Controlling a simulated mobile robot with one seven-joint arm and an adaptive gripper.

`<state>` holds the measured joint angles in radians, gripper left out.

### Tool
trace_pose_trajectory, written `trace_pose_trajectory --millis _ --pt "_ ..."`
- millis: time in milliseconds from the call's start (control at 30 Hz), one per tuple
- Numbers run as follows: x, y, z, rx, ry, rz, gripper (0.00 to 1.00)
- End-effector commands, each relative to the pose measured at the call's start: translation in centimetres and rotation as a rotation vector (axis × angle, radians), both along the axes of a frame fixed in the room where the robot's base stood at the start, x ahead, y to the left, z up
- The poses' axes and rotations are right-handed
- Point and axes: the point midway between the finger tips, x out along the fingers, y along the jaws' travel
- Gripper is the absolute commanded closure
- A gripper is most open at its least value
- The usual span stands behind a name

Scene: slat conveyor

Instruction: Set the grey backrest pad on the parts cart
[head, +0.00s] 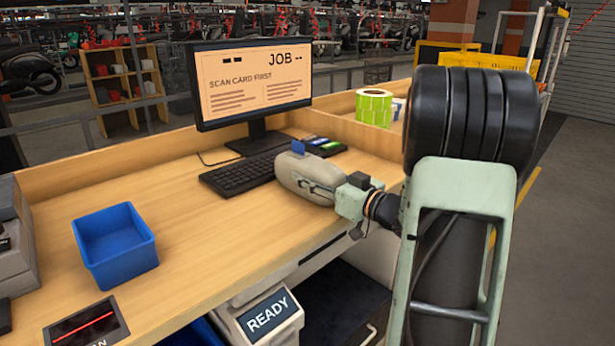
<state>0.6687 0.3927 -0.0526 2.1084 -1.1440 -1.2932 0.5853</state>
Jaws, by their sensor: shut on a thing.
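The grey backrest pad (296,172), a rounded beige-grey block, is above the workbench at the right end of the keyboard. My gripper (312,187) is shut on it, with dark finger links showing against its near side. The far finger is hidden. I cannot tell if the pad touches the bench. A small blue piece (298,147) shows at the pad's top edge; I cannot tell if it is attached or behind. No parts cart is clearly identifiable; a white-posted frame (541,50) stands at the back right.
On the workbench (190,240) are a monitor (255,85), keyboard (238,178), blue bin (114,245), coloured cards (323,144) and scanner (87,325). A green label roll (373,108) stands behind a wooden ledge. A yellow crate (480,62) is farther back. Floor (570,220) at right looks clear.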

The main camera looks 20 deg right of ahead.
Motion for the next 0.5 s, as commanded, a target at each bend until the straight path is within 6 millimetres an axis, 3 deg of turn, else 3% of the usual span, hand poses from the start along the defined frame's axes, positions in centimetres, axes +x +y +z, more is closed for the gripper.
trace_pose_trajectory --millis 167,500 --pt "0.00 0.00 0.11 0.000 -0.002 0.000 0.94" --pt "0.01 -0.01 0.85 -0.001 -0.003 0.000 0.94"
